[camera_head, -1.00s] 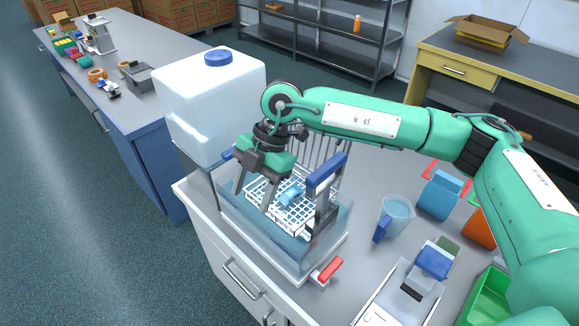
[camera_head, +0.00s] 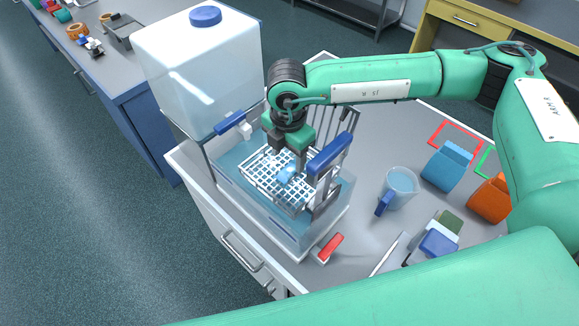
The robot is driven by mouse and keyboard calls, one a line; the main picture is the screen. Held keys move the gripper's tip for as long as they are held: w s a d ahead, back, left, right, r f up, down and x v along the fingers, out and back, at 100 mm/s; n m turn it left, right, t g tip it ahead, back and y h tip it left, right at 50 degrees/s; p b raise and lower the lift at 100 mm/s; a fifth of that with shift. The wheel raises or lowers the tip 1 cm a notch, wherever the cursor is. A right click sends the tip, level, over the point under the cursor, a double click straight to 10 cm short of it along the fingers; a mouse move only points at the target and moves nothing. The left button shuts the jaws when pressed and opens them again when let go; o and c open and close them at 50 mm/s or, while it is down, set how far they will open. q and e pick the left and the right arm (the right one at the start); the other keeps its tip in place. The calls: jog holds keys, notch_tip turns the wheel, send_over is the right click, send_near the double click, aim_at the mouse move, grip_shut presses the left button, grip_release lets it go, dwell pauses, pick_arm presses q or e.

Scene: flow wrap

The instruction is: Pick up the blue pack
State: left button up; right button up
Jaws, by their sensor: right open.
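The small light blue pack (camera_head: 286,175) lies in the white wire basket (camera_head: 255,180) inside the clear water tank (camera_head: 262,222). My right gripper (camera_head: 288,160) is open and points down over the basket, with its fingers just above and around the pack. The gripper partly covers the pack's upper side. I cannot tell whether the fingers touch it. My left gripper is not in view.
The tank has blue-topped handles (camera_head: 328,154) and a red lever (camera_head: 329,247). A large white container (camera_head: 195,70) stands behind left. A jug (camera_head: 400,187), a blue holder (camera_head: 446,168) and an orange holder (camera_head: 489,200) stand to the right.

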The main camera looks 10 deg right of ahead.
aim_at(286, 172)
jog(key=shift+s+f, duration=0.1)
jog(key=shift+f, duration=0.05)
jog(key=f+p, duration=0.3)
jog(key=f, duration=0.1)
jog(key=shift+a, duration=0.25)
jog(key=shift+f, duration=0.4)
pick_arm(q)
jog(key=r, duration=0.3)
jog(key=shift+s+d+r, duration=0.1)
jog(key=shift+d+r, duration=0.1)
pick_arm(e)
jog(key=shift+c, duration=0.3)
jog(key=c, duration=1)
